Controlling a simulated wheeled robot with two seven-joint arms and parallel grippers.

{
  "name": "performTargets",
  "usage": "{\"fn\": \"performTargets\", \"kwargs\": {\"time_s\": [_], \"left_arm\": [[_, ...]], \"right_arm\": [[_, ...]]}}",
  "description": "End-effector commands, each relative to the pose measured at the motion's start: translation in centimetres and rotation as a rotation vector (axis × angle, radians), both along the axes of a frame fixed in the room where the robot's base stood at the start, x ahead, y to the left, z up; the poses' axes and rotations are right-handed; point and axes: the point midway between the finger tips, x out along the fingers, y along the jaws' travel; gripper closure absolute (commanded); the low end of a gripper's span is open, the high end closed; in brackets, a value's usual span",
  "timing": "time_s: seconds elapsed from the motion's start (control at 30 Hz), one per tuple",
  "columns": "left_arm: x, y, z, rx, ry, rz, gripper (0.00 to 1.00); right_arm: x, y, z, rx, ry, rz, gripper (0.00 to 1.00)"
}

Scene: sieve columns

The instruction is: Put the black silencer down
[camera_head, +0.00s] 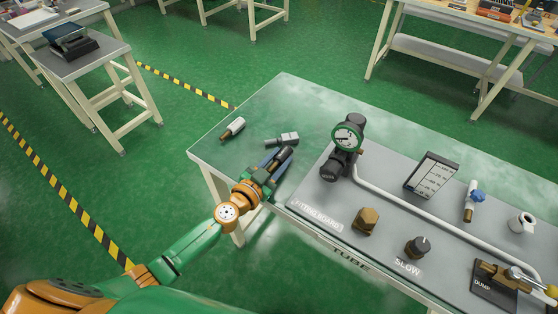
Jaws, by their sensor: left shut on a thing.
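My left gripper (277,161) reaches over the left part of the grey-green table (225,155). Its blue-grey fingers are shut on the black silencer (285,154), a small dark piece with a brassy end, mostly hidden between the fingers. The gripper is low at the tabletop, left of the fitting board; I cannot tell whether the silencer touches the table. A white silencer (236,125) with a brassy end lies on the table to the upper left. A grey fitting (283,139) lies just behind the fingertips. My right gripper is not in view.
Bare tabletop lies left of and behind the gripper.

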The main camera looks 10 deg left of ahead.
Motion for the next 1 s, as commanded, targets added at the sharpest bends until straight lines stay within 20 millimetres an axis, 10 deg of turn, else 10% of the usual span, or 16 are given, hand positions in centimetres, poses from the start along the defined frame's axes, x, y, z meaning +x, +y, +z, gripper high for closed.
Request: {"fn": "performTargets", "kwargs": {"time_s": [0.07, 0.1, 0.17, 0.5, 1.0], "left_arm": [[0.0, 0.0, -0.4, -0.001, 0.000, 0.000, 1.00], [0.0, 0.0, -0.4, -0.001, 0.001, -0.001, 0.60], [0.0, 0.0, -0.3, 0.000, 0.000, -0.001, 0.50], [-0.1, 0.0, 0.4, 0.001, 0.001, -0.001, 0.50], [-9.7, 3.0, 1.1, 0.000, 0.003, 0.000, 0.50]], "right_arm": [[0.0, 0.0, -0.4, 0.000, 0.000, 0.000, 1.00], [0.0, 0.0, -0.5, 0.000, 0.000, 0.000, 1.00], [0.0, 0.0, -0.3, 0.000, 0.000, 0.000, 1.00], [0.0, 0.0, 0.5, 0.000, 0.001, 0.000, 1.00], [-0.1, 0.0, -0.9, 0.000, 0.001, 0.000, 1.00]]}}
